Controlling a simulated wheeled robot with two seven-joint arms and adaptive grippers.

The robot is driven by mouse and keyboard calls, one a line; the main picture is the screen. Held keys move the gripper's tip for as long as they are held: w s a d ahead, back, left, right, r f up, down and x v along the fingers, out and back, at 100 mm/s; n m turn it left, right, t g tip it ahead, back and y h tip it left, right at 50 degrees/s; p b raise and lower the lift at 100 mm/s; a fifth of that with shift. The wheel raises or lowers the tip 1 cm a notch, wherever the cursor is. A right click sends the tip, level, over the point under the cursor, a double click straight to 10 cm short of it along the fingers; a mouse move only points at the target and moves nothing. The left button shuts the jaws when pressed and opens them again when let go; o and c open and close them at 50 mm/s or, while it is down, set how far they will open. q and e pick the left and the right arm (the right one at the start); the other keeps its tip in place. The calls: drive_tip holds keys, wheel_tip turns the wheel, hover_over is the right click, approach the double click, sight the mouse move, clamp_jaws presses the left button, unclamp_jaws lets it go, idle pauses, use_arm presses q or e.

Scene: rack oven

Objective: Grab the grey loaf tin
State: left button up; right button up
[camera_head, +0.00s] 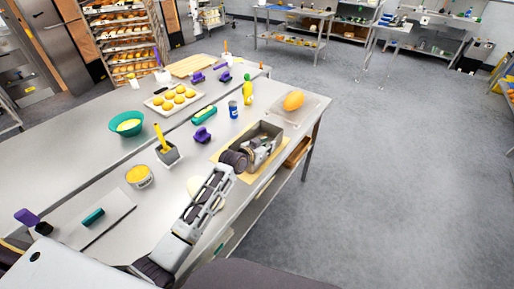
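The grey loaf tin (270,127) sits on a tan board (223,152) near the right front edge of the steel table. My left arm reaches up from the bottom of the picture, and my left gripper (263,148) is at the tin, overlapping its opening and near wall. The gripper hides part of the tin. The fingertips are too small to tell whether they are open, shut or touching the tin. My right gripper is not in view.
An orange loaf on a clear tray (311,109) lies just beyond the tin. A blue can (233,109), a yellow bottle (247,92), a purple-handled tool (202,135) and a grey pot (168,154) stand nearby. Open floor lies to the right.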

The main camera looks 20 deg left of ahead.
use_arm(q)
drive_tip(key=shift+w+d+f, duration=0.2)
drive_tip(key=shift+w+f, duration=0.1)
drive_tip(key=shift+w, duration=0.2)
drive_tip(key=shift+c, duration=0.4)
clamp_jaws()
drive_tip(key=shift+r, duration=0.15)
